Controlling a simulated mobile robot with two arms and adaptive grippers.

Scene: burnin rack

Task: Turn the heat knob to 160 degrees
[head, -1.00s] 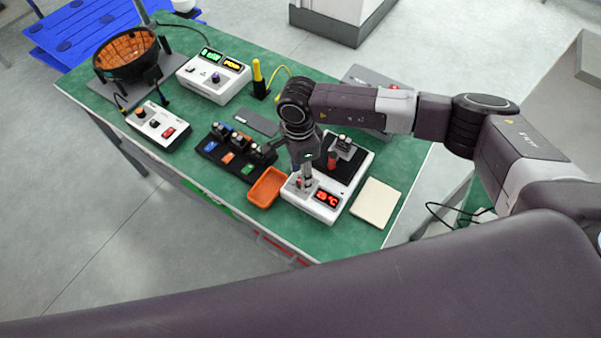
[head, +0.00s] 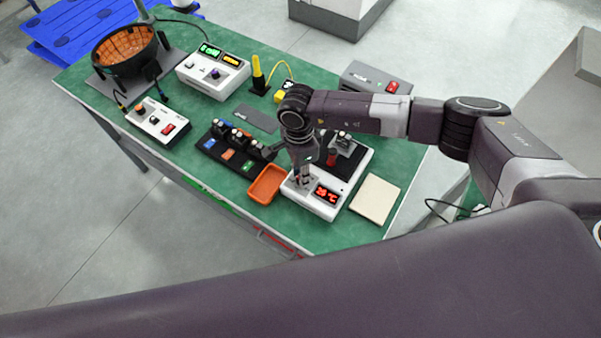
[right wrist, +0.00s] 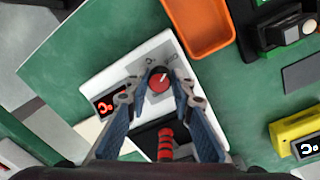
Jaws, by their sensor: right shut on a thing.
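The white heater unit (head: 312,206) stands on the green table's near right part, with a red lit display (head: 327,195) whose digits I cannot read surely. Its red heat knob (right wrist: 159,80), with a white pointer mark, shows in the right wrist view. My right gripper (head: 302,182) points down over the unit's front left part and hides most of the knob in the head view. In the right wrist view its two fingertips (right wrist: 157,88) are on either side of the knob, shut on it. My left gripper is not in view.
An orange tray (head: 251,190) sits just left of the unit, and a black rack (head: 207,149) with several coloured labels lies beyond it.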

